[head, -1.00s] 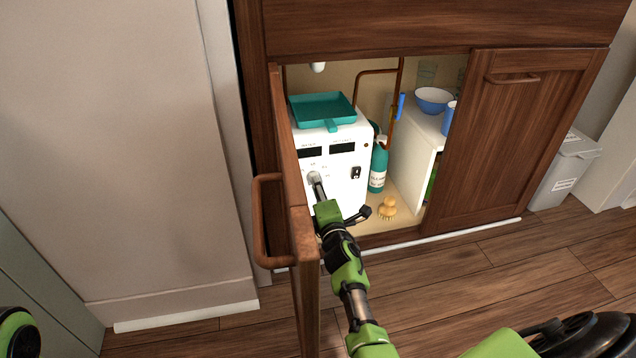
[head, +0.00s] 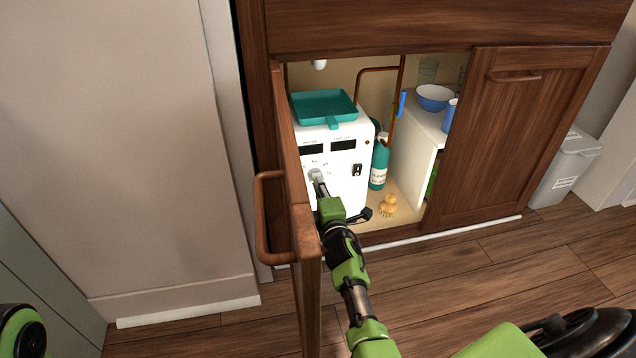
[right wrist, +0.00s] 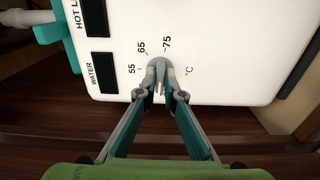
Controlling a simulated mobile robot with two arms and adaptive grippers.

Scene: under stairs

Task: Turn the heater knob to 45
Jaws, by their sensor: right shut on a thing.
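The white heater (head: 343,186) stands inside the open cabinet, with two dark displays on its front. Its grey round knob (right wrist: 159,68) is on the front face; in the head view the knob (head: 315,174) is partly covered by my gripper. The marks 55, 65 and 75 and a °C sign show around it in the right wrist view; lower marks are hidden by the fingers, and I cannot read the pointer's setting. My right gripper (right wrist: 160,95) is shut on the knob, one finger on each side; it also shows in the head view (head: 319,187). My left gripper is out of view.
The open cabinet door (head: 296,200) with its handle stands close left of my right arm. A teal tray (head: 324,107) lies on the heater. A teal bottle (head: 379,166) and a brush (head: 388,205) are right of it. A closed door (head: 520,140) is further right.

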